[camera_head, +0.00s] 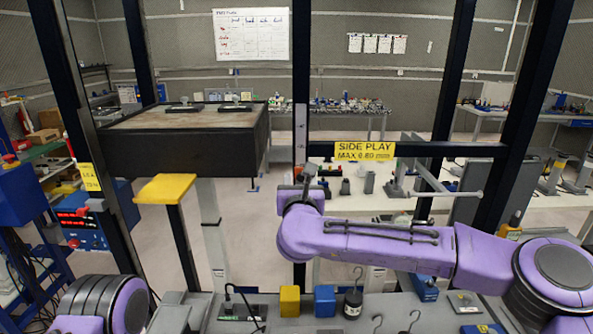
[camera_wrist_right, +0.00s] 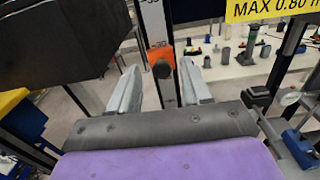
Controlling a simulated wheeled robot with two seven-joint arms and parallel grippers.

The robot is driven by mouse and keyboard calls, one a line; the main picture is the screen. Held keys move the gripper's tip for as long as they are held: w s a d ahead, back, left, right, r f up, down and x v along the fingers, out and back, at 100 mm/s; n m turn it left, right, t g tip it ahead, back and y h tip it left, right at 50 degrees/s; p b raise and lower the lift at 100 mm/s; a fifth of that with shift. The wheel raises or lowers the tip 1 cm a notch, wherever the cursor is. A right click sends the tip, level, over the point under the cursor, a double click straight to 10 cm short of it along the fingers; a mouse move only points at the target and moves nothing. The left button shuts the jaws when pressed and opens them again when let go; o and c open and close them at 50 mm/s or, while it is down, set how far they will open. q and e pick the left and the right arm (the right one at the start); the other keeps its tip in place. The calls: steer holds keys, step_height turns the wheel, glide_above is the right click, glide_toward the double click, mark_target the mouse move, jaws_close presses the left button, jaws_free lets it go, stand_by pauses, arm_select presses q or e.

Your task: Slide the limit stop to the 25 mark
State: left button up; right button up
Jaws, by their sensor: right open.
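The limit stop (camera_wrist_right: 161,52) is an orange block with a dark round knob, seen in the right wrist view on a pale scale strip (camera_wrist_right: 152,20) with dark marks. The strip runs along a dark upright post (camera_head: 301,80). A number near the block is too small to read surely. My right gripper (camera_wrist_right: 160,70) is open, with one pale finger on each side of the stop's line; I see no contact. My left gripper is out of view.
A yellow "SIDE PLAY" label (camera_head: 365,151) is on a crossbar right of the post. A dark block-topped stand (camera_head: 185,140) and a yellow pad (camera_head: 165,188) stand to the left. Yellow (camera_head: 290,301) and blue (camera_head: 325,301) blocks sit on the near bench.

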steer(key=shift+w+r, duration=0.15)
steer(key=shift+w, duration=0.15)
steer(key=shift+w+d, duration=0.15)
steer(key=shift+d, duration=0.1)
steer(key=shift+a, duration=0.15)
jaws_close()
steer(key=shift+f, duration=0.25)
step_height(320, 180, down, 5)
steer(key=b, duration=0.5)
steer(key=shift+c, duration=0.3)
jaws_free()
steer(key=shift+r, duration=0.1)
steer(key=shift+o, duration=0.3)
